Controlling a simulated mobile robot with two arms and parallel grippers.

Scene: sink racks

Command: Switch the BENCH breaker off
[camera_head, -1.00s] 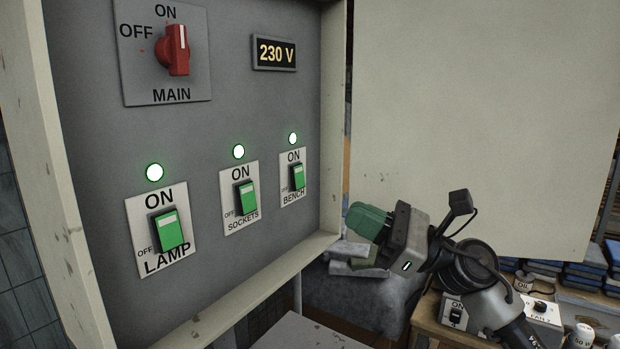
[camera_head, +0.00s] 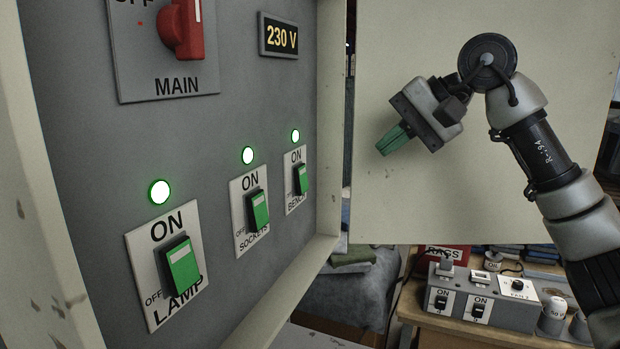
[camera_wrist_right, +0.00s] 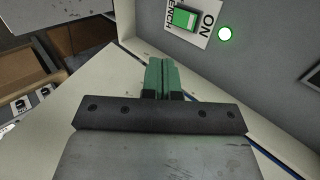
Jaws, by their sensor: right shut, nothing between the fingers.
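The BENCH breaker (camera_head: 301,180) is a green rocker on a white plate, the farthest of three in the row on the grey panel. It sits at the upper, ON end, and its round lamp (camera_head: 295,135) glows green. In the right wrist view the BENCH rocker (camera_wrist_right: 185,19) is at the top, beyond the fingertips. My right gripper (camera_head: 384,151) is shut and empty, with green fingers pointing down-left. It is right of the panel, in front of the open cabinet door, apart from the breaker. My left gripper is not in view.
The SOCKETS breaker (camera_head: 257,211) and LAMP breaker (camera_head: 183,267) are also ON with lit lamps. The red MAIN switch (camera_head: 182,32) and 230 V display (camera_head: 281,37) are above. The pale door (camera_head: 560,80) stands right. A switch box (camera_head: 500,306) lies on a bench lower right.

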